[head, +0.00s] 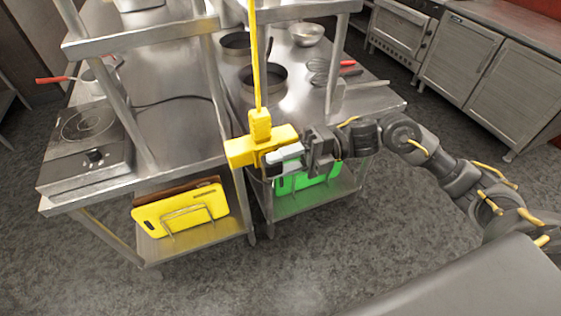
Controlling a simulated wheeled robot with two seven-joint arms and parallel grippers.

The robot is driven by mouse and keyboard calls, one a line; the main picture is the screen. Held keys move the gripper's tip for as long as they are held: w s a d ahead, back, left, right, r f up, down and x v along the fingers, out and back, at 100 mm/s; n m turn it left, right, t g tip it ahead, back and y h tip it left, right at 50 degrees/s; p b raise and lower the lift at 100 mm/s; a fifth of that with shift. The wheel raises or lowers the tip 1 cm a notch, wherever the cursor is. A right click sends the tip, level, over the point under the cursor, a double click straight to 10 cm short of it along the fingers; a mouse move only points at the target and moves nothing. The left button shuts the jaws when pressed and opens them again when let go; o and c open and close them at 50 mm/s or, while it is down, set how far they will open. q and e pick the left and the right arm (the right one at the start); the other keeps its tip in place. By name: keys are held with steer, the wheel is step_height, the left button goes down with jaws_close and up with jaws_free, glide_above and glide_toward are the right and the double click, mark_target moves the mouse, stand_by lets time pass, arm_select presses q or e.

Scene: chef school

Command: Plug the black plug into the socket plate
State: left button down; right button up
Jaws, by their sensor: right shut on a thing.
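A yellow socket block (243,152), which looks like the socket plate, hangs at mid-picture on a taut yellow cable (257,60). My right gripper (283,155) reaches in from the right and is shut at the block's right side, seemingly on the block itself. A small dark part shows under the fingers; I cannot tell what it is. A black cord (175,99) lies on the left steel table behind the hot plate (88,135). Its end is lost near a shelf post, and I cannot make out the black plug. My left gripper is out of view.
Steel shelf posts stand behind the block. Black pans (263,78), a steel bowl (306,34) and whisks are on the right table (365,100). Yellow boards (180,208) and green boards (300,180) stand on lower shelves. The floor in front is clear.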

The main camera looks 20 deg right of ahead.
steer(key=shift+b, duration=0.3)
steer(key=shift+w+b, duration=0.35)
steer(key=shift+w, duration=0.25)
stand_by(0.5)
steer(key=o, duration=1.1)
steer(key=shift+c, duration=0.2)
steer(key=d+b, duration=0.4)
steer(key=d, duration=0.6)
steer(key=shift+w+d+b, duration=0.4)
